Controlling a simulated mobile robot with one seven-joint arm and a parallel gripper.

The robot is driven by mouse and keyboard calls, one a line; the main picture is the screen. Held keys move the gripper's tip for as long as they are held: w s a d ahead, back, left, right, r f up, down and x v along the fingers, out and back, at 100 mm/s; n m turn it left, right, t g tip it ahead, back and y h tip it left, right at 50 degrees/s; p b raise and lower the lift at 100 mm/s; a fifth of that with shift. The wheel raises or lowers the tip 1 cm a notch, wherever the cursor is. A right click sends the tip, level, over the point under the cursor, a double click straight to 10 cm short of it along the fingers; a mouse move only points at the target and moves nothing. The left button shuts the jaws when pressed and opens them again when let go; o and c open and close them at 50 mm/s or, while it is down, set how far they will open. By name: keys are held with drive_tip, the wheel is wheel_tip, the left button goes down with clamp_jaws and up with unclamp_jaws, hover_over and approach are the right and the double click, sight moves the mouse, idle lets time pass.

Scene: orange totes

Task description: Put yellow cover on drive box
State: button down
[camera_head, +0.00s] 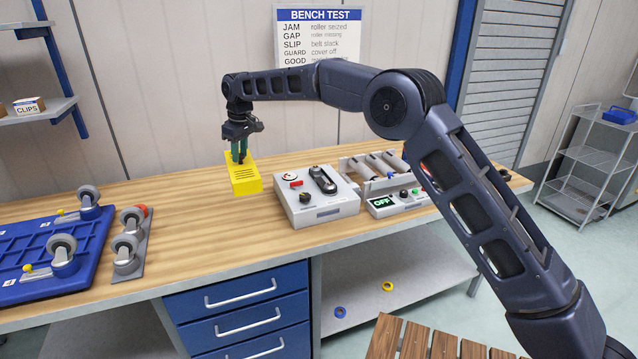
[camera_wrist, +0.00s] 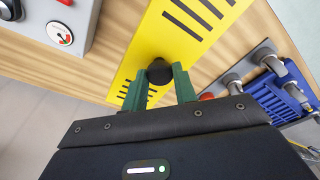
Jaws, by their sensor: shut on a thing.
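The yellow cover (camera_head: 244,179) has dark slots and a black knob. My gripper (camera_head: 239,157) is shut on it from above and has it at the bench, left of the grey control box. I cannot tell whether the cover touches the bench top. In the wrist view, the green fingers of my gripper (camera_wrist: 160,88) close around the black knob of the yellow cover (camera_wrist: 190,45). The drive box is most likely the grey box (camera_head: 318,203) with a gauge, a red switch and a black belt part on top, uncovered. A corner of it shows in the wrist view (camera_wrist: 75,15).
A roller unit (camera_head: 376,172) and a control panel reading OFF (camera_head: 384,203) stand right of the grey box. A blue tray (camera_head: 50,245) and a grey plate with caster wheels (camera_head: 131,243) lie on the left. Bare wooden bench (camera_head: 195,215) lies between.

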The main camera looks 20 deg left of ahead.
drive_tip(key=w+d+f, duration=0.1)
drive_tip(key=w+d, duration=0.8)
drive_tip(key=w, duration=0.4)
drive_tip(key=w+d+f, duration=0.1)
drive_tip(key=w+d, duration=0.9)
drive_tip(key=w, duration=0.2)
drive_tip(key=shift+w+a+f, duration=0.1)
drive_tip(key=shift+a+f, duration=0.05)
drive_tip(key=shift+f, duration=1.2)
drive_tip(key=shift+w+a+f, duration=0.1)
drive_tip(key=shift+f, duration=1.25)
drive_tip(key=shift+f, duration=2.4)
drive_tip(key=c, duration=1)
unclamp_jaws()
drive_tip(key=shift+c, duration=0.2)
wheel_tip(320, 180, up, 11)
drive_tip(key=d, duration=0.1)
drive_tip(key=shift+d+f, duration=0.15)
drive_tip(key=shift+d, duration=0.2)
